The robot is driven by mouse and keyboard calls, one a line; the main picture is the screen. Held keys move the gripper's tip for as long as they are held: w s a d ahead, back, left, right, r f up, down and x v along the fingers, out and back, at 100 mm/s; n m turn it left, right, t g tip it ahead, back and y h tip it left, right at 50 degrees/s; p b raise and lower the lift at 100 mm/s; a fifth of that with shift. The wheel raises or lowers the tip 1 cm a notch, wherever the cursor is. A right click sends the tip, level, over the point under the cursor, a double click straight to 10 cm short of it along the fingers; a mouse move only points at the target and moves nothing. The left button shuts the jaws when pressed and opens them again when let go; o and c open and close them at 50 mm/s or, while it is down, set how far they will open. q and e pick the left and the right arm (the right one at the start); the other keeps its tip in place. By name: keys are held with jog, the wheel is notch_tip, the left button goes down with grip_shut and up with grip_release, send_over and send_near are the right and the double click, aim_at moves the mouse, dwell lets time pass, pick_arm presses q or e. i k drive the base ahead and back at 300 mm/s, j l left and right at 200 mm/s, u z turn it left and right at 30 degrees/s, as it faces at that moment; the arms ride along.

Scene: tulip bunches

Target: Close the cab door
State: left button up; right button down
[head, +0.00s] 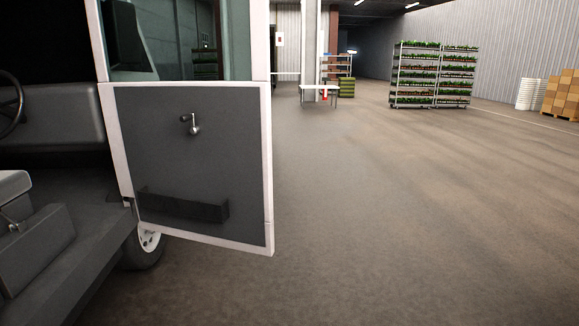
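The cab door (205,155) stands wide open in the head view, left of the middle. Its inner side faces me, with a white frame, a dark grey panel, a window at the top, a small handle (194,128) and a low pocket (183,206). Its left edge meets the cab (70,170), whose dark interior is open at the far left. Neither of my grippers is in view.
A steering wheel (12,103) and seat (14,190) show inside the cab. A wheel (146,245) sits below the door. Plant racks (412,75), a table (320,88) and cartons (562,97) stand far back. The floor right of the door is clear.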

aim_at(214, 186)
jog(key=i+l+u, duration=0.1)
jog(key=i, duration=1.4)
